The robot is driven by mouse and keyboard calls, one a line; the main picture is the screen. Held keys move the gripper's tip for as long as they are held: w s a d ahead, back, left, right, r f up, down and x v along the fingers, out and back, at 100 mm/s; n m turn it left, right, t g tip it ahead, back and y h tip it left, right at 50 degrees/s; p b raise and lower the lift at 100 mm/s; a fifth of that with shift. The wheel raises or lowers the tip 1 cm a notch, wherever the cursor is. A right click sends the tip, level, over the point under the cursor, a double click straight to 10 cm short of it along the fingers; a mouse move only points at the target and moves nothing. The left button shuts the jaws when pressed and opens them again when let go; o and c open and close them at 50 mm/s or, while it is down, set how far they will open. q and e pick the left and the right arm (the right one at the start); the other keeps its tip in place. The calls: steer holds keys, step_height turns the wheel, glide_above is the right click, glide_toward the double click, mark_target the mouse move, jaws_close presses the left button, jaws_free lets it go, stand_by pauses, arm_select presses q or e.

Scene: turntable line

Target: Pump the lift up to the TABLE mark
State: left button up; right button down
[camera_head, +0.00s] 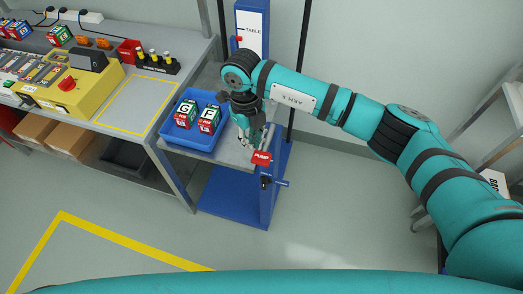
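The blue lift (230,203) stands in the middle, at the right end of the workbench. Its grey platform (236,156) carries a blue tray (163,131) with two boxes, marked G (186,114) and F (209,119). The white plate with the TABLE mark (253,30) is on the lift's column. A small red pointer (239,39) sits at the plate's left edge, slightly below the mark's line. The red PUMP handle (261,158) is at the lift's front right. My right gripper (246,139) points down just above and left of the handle; its finger opening and any contact are unclear. My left gripper is out of view.
The workbench on the left holds a yellow machine (80,92), a yellow-outlined area (137,105) and a black rack (157,66). Cardboard boxes (68,137) sit below it. A shelf stands at the right edge. The floor in front of the lift is clear.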

step_height(320, 180, up, 12)
steer(key=shift+w+a, duration=0.3)
steer(key=shift+w, duration=0.15)
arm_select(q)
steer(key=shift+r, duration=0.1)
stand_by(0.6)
